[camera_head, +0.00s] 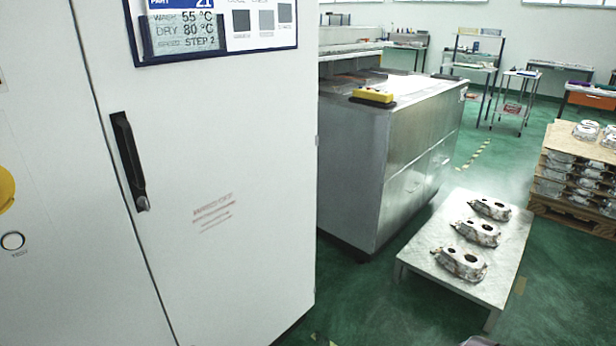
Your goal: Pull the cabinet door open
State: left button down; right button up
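The white cabinet door (245,150) fills the left and middle of the head view. It looks shut, with a thin seam along its left side beside a white panel (50,200). A black upright handle (130,160) is on the door near that seam. A blue-framed sign with a small display (183,32) is at the door's top. Neither of my grippers shows in the view, and nothing touches the handle.
A metal machine cabinet (385,170) stands right of the door, with a yellow item (372,96) on top. A low table (440,275) bears three castings. A pallet stack (580,175) of castings stands at far right. Green floor between them is clear.

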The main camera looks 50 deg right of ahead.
aim_at(219, 144)
jog(key=z, duration=1.1)
